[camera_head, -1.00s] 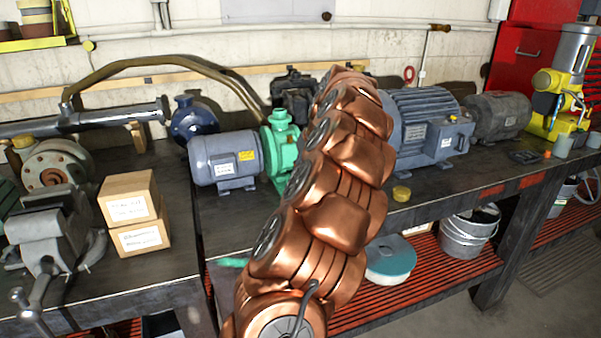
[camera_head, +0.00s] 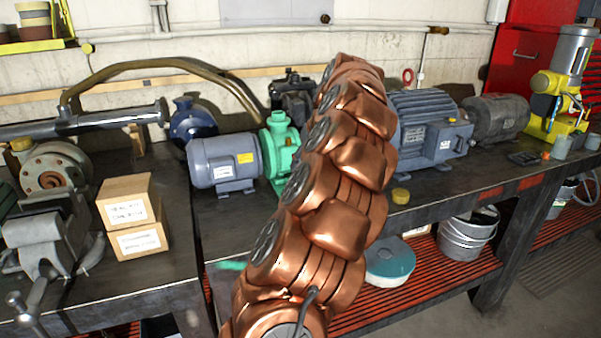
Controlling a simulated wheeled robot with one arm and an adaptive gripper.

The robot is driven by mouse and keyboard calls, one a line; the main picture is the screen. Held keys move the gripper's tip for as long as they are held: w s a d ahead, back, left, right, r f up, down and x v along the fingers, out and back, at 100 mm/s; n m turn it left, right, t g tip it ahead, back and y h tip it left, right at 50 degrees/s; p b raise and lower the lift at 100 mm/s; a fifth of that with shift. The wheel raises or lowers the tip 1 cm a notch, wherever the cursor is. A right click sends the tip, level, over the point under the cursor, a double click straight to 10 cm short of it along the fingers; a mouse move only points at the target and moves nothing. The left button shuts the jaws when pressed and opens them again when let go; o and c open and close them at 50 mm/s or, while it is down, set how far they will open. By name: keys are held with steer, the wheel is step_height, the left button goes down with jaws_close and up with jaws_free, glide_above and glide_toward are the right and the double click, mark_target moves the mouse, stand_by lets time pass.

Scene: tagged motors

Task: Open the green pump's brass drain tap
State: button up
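The green pump (camera_head: 280,143) stands on the dark workbench, joined to the right end of a grey-blue motor (camera_head: 223,162). Its upper flange and left side show. Its right part is hidden behind my copper-coloured arm, which rises through the middle of the view. I cannot make out the brass drain tap; it may be behind the arm. My gripper is not visible; the far end of the arm curves away near the top.
Two stacked cardboard boxes (camera_head: 131,213) and a vise (camera_head: 45,240) are on the left. A large blue-grey motor (camera_head: 430,128) stands right of my arm, with a small yellow round piece (camera_head: 400,196) near the bench edge. Bare bench top (camera_head: 228,215) lies in front of the pump.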

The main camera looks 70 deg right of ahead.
steer(key=v, duration=0.8)
steer(key=shift+s+r, duration=0.1)
stand_by(0.4)
steer(key=w+a+r+n+y+p, duration=0.2)
steer(key=w+a+n, duration=0.2)
steer(key=w+a, duration=1)
steer(key=w+a+n+g+y+p, duration=0.1)
steer(key=w+a+n+g+p, duration=0.3)
steer(key=a, duration=1.3)
steer(key=a+f, duration=0.3)
steer(key=a, duration=0.8)
steer(key=s+a+f+p, duration=0.1)
steer(key=s+a+f, duration=0.2)
steer(key=s, duration=0.3)
steer(key=s+a+f+n+g, duration=0.1)
steer(key=s+a+f, duration=0.2)
steer(key=s+a, duration=0.2)
steer(key=s+a+f+g+h+p, duration=0.1)
steer(key=s+a+f, duration=0.2)
steer(key=s, duration=0.4)
steer(key=shift+s+a+f+n+p, duration=0.3)
steer(key=shift+a+n, duration=0.1)
steer(key=shift+a, duration=0.3)
